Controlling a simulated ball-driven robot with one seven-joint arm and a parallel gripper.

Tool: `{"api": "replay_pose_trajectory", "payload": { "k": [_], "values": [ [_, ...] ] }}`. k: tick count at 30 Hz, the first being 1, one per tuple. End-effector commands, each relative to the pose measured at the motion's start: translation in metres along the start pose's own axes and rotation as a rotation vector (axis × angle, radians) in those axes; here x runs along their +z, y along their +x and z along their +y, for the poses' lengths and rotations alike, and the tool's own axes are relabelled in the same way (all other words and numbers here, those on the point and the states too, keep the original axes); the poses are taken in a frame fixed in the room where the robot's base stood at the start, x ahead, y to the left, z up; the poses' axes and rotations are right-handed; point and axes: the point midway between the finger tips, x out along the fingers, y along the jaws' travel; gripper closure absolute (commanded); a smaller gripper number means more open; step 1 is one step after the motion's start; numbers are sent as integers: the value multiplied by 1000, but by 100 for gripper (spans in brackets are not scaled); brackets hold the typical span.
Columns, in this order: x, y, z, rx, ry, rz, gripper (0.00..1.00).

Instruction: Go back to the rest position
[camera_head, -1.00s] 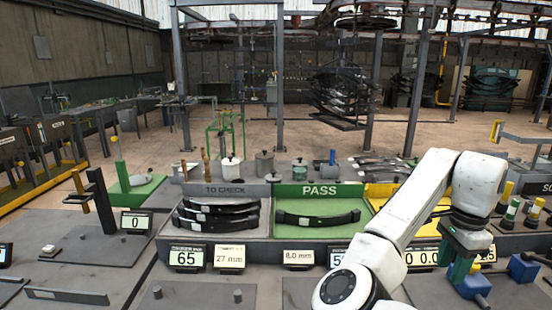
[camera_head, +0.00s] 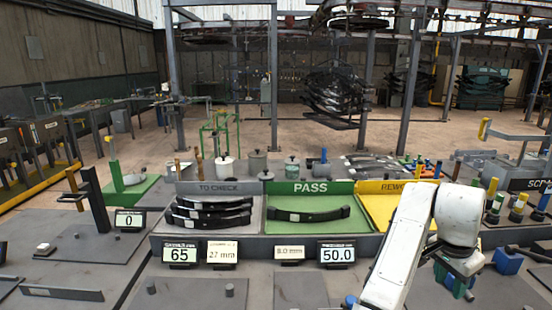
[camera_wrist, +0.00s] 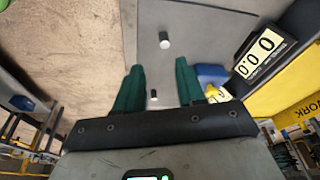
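My gripper (camera_wrist: 170,90) shows in the wrist view with its two green fingers spread apart and nothing between them. Below them is a grey bench plate with two small dark pegs. In the head view my white arm reaches in at the lower right, and the gripper (camera_head: 455,284) hangs under the wrist, partly hidden by the arm. It is beside the blue block on the right. A black leaf spring (camera_head: 312,214) lies in the green PASS tray (camera_head: 345,228). Several dark springs (camera_head: 210,214) are stacked in the grey TO CHECK tray (camera_head: 256,226).
The yellow REWORK tray (camera_head: 385,212) is partly behind my arm. Displays reading 65 (camera_head: 180,253) and 50.0 (camera_head: 337,253) stand along the front. A blue block (camera_head: 507,262) and colour-topped cylinders (camera_head: 518,205) are at the right. The left bench plate (camera_head: 75,240) is mostly clear.

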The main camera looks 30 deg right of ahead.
Motion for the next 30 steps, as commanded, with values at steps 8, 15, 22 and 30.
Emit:
{"api": "replay_pose_trajectory", "payload": {
  "k": [8, 15, 22, 30],
  "values": [
    [34, 39, 10, -33, -397, 170, 61],
    [96, 76, 26, -78, -810, 215, 61],
    [182, 114, 69, -140, -1220, 148, 61],
    [281, 140, 149, -244, -1606, -36, 61]
  ]
}}
